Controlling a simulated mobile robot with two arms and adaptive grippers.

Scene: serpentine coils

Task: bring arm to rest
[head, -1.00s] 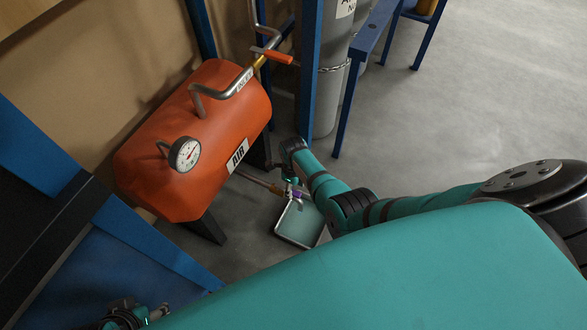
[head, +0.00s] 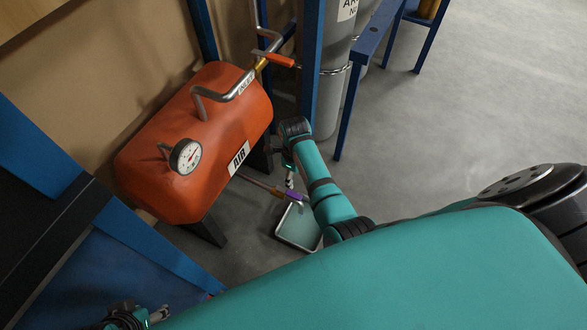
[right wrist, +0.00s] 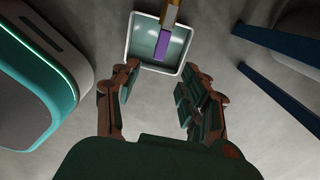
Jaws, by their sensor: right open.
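My right arm reaches in from the right in the head view, its wrist bent down beside the orange air tank (head: 190,140). My right gripper (head: 290,178) is small there and partly hidden by its wrist. In the right wrist view my right gripper (right wrist: 160,92) has its two fingers apart with only floor and tray edge between them. The purple piece (head: 291,197) on the drain pipe (head: 260,185) is just below it, apart from the fingers; it also shows in the right wrist view (right wrist: 161,46). My left gripper (head: 155,316) is at the bottom left edge, mostly cut off.
A shallow tray (head: 283,237) lies on the floor under the pipe end. A blue post (head: 311,70) and grey chained cylinders (head: 330,100) stand behind my right wrist. A blue bench frame (head: 350,100) stands right of them. Open floor (head: 480,90) lies further right.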

